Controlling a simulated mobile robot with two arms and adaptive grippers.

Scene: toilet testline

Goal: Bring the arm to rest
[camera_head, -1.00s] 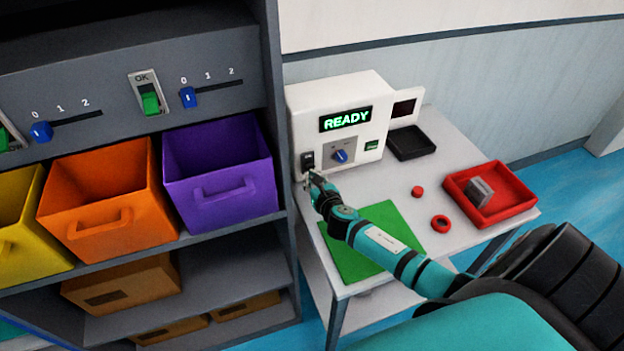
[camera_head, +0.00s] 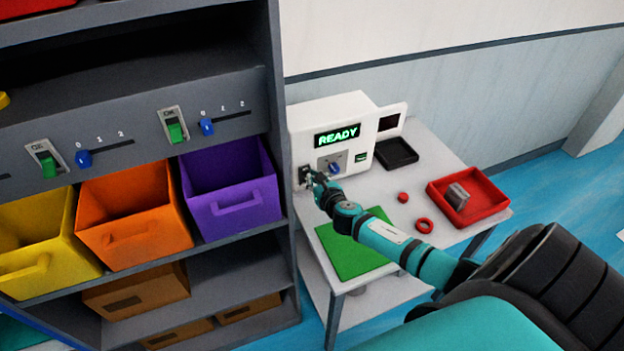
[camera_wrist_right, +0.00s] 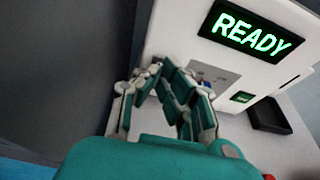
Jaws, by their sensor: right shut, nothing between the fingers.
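My right arm (camera_head: 395,243) reaches in from the lower right over the white table. My right gripper (camera_head: 312,177) is shut and empty, close to the front of the white machine (camera_head: 357,122), by its dark switch (camera_head: 305,174). I cannot tell whether it touches the switch. In the right wrist view the gripper (camera_wrist_right: 172,72) shows against the machine front and hides part of its panel. The machine's display (camera_head: 337,135) reads READY in green. My left gripper is not in view.
On the table (camera_head: 385,288) are a green mat (camera_head: 350,255), a red tray (camera_head: 497,208) with a grey item, a black tray (camera_head: 397,152), a red ring (camera_head: 424,226) and a small red piece (camera_head: 403,197). A shelf with yellow, orange and purple bins (camera_head: 235,210) stands left.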

